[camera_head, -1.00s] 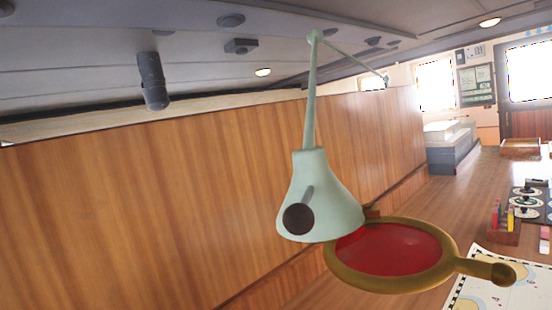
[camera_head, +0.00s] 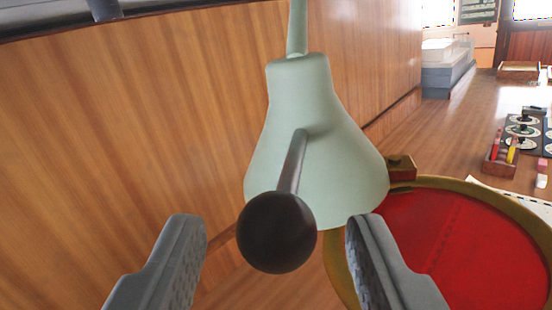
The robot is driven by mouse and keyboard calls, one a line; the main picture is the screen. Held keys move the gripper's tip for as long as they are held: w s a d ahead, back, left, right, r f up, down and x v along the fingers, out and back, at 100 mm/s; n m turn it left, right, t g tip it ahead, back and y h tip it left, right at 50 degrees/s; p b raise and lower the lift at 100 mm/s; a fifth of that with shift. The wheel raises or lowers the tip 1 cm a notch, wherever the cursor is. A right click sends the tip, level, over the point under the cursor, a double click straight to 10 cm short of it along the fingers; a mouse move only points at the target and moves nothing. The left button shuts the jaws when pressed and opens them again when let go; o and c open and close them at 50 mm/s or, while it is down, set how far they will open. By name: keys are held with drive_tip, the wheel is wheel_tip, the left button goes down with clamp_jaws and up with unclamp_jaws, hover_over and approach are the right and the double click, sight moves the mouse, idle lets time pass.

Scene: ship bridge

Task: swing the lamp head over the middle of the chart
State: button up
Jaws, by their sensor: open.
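The lamp head (camera_head: 315,110) is a pale green cone hanging from a thin arm (camera_head: 298,28) in the upper middle of the view. A short rod ending in a dark round knob (camera_head: 277,232) sticks out of it toward me. My gripper (camera_head: 277,225) is open, with one grey finger on each side of the knob and a gap to it on both sides. I cannot tell how deep the knob sits between the fingers. A corner of the chart (camera_head: 535,204) shows at the right edge; the rest is hidden or out of view.
A wooden holder with coloured sticks (camera_head: 500,156) and a dark panel with discs (camera_head: 522,130) are on the desk at right. A wooden panel wall (camera_head: 130,130) fills the left.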

drive_tip(key=shift+w+d, duration=0.15)
drive_tip(key=shift+w, duration=0.55)
drive_tip(key=shift+w+d, duration=0.15)
drive_tip(key=shift+w, duration=0.55)
clamp_jaws()
